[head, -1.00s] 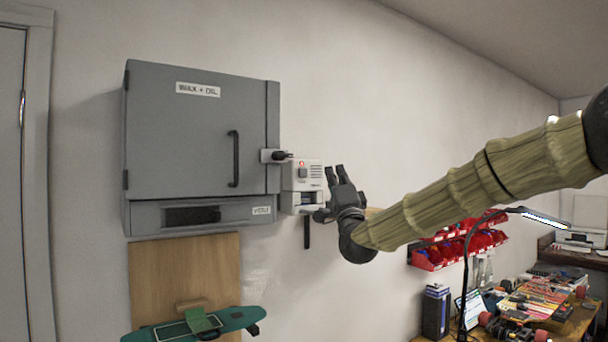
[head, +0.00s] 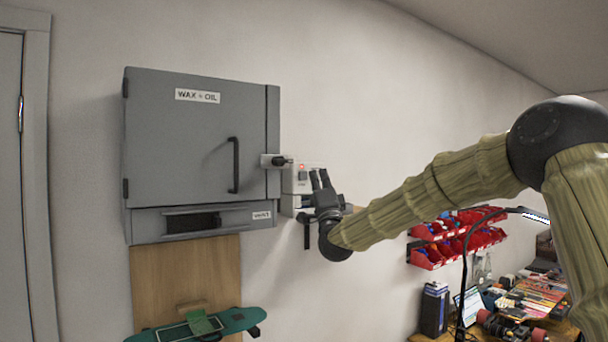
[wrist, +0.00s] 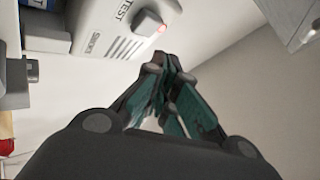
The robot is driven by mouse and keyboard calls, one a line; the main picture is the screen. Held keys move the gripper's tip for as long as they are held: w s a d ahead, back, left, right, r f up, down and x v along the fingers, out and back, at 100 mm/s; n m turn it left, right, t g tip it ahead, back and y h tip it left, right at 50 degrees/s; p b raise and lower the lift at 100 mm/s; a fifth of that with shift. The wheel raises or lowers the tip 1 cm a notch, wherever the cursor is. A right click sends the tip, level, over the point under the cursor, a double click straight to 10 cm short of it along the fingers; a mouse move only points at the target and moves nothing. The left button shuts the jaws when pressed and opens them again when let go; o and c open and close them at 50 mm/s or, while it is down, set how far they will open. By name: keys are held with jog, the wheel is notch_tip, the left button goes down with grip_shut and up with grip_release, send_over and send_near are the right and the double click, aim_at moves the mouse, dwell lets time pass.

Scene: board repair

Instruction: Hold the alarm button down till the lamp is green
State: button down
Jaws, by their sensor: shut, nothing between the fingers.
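The white alarm box (head: 290,183) is on the wall just right of the grey cabinet. Its small lamp (head: 302,167) glows red in the head view. In the wrist view the box (wrist: 105,25) carries a grey square button (wrist: 147,22) beside the word TEST, and the lamp (wrist: 161,29) glows red at the button's edge. My gripper (head: 319,173) is shut and empty, in front of the box's right side. In the wrist view its fingertips (wrist: 165,62) are close below the button and appear apart from it.
The grey cabinet (head: 190,130) with a black handle (head: 233,165) is left of the box. A latch (head: 272,160) juts out between them. A green skateboard (head: 230,320) is below. Red bins (head: 450,240) and a cluttered bench (head: 520,300) are at right.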

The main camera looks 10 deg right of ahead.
jog(key=shift+w+a, duration=0.25)
jog(key=shift+w, duration=0.55)
jog(key=shift+w+a+f+b, duration=0.1)
jog(key=shift+w+b, duration=0.1)
jog(key=shift+b, duration=0.25)
dwell(0.7)
jog(key=shift+w, duration=0.2)
jog(key=shift+w+a, duration=0.2)
jog(key=shift+w, duration=0.2)
dwell(0.9)
jog(key=shift+s+b, duration=0.1)
jog(key=shift+b, duration=0.25)
dwell(1.6)
jog(key=shift+s+d+b, duration=0.3)
jog(key=shift+s+b, duration=0.4)
jog(key=shift+s, duration=0.05)
